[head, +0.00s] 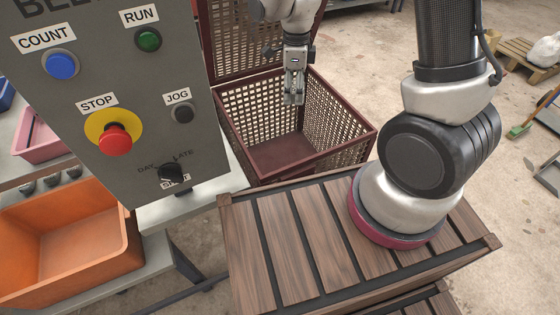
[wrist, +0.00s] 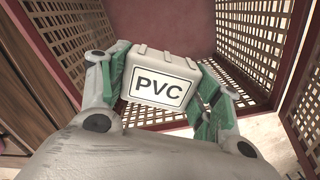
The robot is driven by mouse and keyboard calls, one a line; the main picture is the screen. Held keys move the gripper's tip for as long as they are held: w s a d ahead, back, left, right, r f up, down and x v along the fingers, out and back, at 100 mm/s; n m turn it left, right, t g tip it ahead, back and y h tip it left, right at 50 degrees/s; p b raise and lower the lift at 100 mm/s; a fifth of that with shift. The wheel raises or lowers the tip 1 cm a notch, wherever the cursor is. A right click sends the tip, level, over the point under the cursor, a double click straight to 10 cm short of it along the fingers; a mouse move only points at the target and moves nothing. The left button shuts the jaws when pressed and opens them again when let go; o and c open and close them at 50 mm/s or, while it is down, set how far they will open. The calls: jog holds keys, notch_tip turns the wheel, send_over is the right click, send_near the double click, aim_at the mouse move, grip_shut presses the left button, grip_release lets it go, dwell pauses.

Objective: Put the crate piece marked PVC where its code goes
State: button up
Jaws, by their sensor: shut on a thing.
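My gripper (wrist: 160,95) is shut on a whitish piece (wrist: 163,64) with a black-framed PVC label, its green-padded fingers on either side of it. In the head view my gripper (head: 293,98) is over the maroon lattice crate (head: 345,158), and the piece is hard to make out there. The crate looks empty, with its plain floor visible in the head view. The wrist view looks down past the piece to the crate's floor (wrist: 185,20) and perforated walls. No code on the crate shows.
A grey control panel (head: 120,165) with COUNT, RUN, STOP and JOG buttons stands at the left. An orange bin (head: 70,240) and a pink bin (head: 38,140) sit beside it. A wooden slatted surface (head: 310,235) is in front of the crate.

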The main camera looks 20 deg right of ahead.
jog(key=shift+f, duration=0.2)
jog(key=o, duration=1.1)
notch_tip(320, 180, up, 12)
